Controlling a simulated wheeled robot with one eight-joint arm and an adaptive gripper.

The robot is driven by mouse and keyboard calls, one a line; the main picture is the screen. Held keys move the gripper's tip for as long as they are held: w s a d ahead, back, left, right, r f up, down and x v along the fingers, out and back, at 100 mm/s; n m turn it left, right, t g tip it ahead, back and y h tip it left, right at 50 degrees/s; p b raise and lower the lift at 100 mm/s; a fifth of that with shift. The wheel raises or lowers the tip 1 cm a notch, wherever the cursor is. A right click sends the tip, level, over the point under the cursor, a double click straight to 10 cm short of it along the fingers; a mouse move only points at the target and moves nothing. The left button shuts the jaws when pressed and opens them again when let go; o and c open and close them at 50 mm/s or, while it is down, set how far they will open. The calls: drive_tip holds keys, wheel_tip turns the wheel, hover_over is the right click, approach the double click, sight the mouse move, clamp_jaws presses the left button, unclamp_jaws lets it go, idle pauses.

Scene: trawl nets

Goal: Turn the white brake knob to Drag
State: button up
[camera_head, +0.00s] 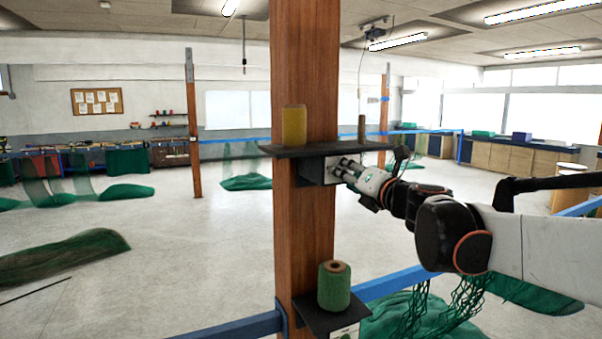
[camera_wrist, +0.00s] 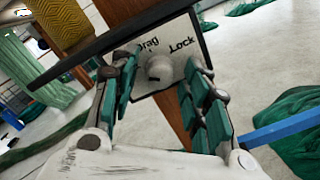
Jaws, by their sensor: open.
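The white brake knob (camera_wrist: 158,67) sits on a pale plate (camera_wrist: 172,38) in the wrist view. The plate reads "Drag" above the knob and "Lock" to its upper right; a third mark at the knob's left is mostly hidden by a finger. I cannot tell where the knob points. My gripper (camera_wrist: 158,75) is open, its teal-padded fingers on either side of the knob with gaps showing. In the head view my gripper (camera_head: 345,170) is at the plate under the upper shelf; the knob is hidden there.
The dark shelf (camera_head: 322,149) juts out just above my gripper, with a yellow twine spool (camera_head: 294,127) on it. A green spool (camera_head: 334,286) stands on a lower shelf. The wooden post (camera_head: 302,215) and blue rail (camera_head: 395,284) are close; green netting (camera_head: 425,316) hangs below.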

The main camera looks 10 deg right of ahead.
drive_tip(key=shift+s+d+r, duration=0.1)
drive_tip(key=shift+r, duration=0.05)
clamp_jaws()
idle(0.4)
drive_tip(key=m+b, duration=0.2)
drive_tip(key=m, duration=0.9)
drive_tip(key=shift+m+g, duration=0.3)
idle(0.5)
unclamp_jaws()
